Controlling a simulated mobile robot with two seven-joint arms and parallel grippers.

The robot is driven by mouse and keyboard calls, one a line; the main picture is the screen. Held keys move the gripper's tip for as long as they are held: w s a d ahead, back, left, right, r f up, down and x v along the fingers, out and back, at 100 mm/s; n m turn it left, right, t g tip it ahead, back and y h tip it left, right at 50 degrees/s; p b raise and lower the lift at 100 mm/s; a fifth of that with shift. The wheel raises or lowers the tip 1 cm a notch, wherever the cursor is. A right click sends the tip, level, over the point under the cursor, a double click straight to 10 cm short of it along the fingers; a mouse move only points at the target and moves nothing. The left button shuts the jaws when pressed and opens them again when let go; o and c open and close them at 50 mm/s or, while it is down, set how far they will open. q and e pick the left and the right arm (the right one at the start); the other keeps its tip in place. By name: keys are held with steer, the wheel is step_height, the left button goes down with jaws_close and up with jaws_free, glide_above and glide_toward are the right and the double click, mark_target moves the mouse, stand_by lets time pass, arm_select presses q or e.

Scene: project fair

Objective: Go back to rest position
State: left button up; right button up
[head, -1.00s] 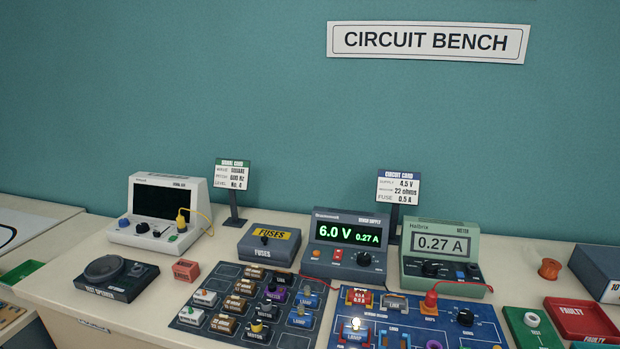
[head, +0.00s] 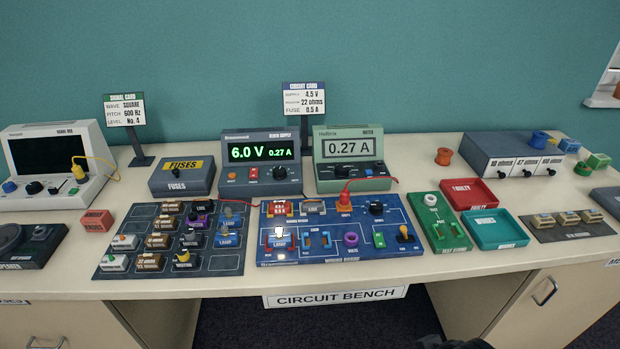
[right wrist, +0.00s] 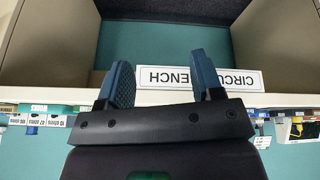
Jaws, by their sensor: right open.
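My right gripper (right wrist: 162,85) shows in the right wrist view with its two blue pads wide apart and nothing between them. It points toward the bench front, below the bench top, with the white CIRCUIT BENCH label (right wrist: 160,78) beyond the fingers. In the head view only a dark part, perhaps of my arm, shows at the bottom edge; neither gripper is seen there. The bench top (head: 330,280) holds the circuit board (head: 425,249) with a lit lamp, the bench supply (head: 262,176) reading 6.0 V and 0.27 A, and the green meter (head: 348,172) reading 0.27 A.
A dark parts board (head: 215,262) lies left of the circuit board. A green board (head: 437,235), a red tray (head: 470,207) and a teal tray (head: 498,246) lie right. A fuses box (head: 180,184) stands behind. Below the bench top is an open space (head: 240,320) between cabinets.

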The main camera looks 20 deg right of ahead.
steer(key=w+f+t, duration=0.5)
steer(key=f+t, duration=0.1)
steer(key=f, duration=0.2)
steer(key=shift+w+f+n+t+y, duration=0.3)
steer(key=shift+n+t, duration=0.1)
stand_by(0.8)
